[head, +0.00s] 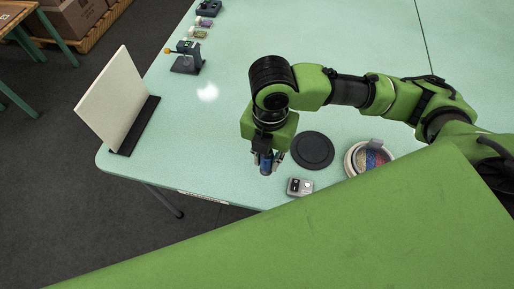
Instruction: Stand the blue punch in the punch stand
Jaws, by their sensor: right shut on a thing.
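My right gripper (267,168) points down over the front part of the table and is shut on the blue punch (265,164). Only a little of the punch shows between the fingers, and I cannot tell whether its lower end touches the table. A small grey block with dark holes, which looks like the punch stand (300,187), sits to the right of the gripper, near the table's front edge. The punch is apart from it. My left gripper is not in view.
A black round disc (312,150) and a bowl with coloured contents (371,158) lie right of the gripper. A pale upright panel (118,95) stands at left. A small clamp-like device (187,58) is farther back. The pale green table (215,130) is clear left of the gripper.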

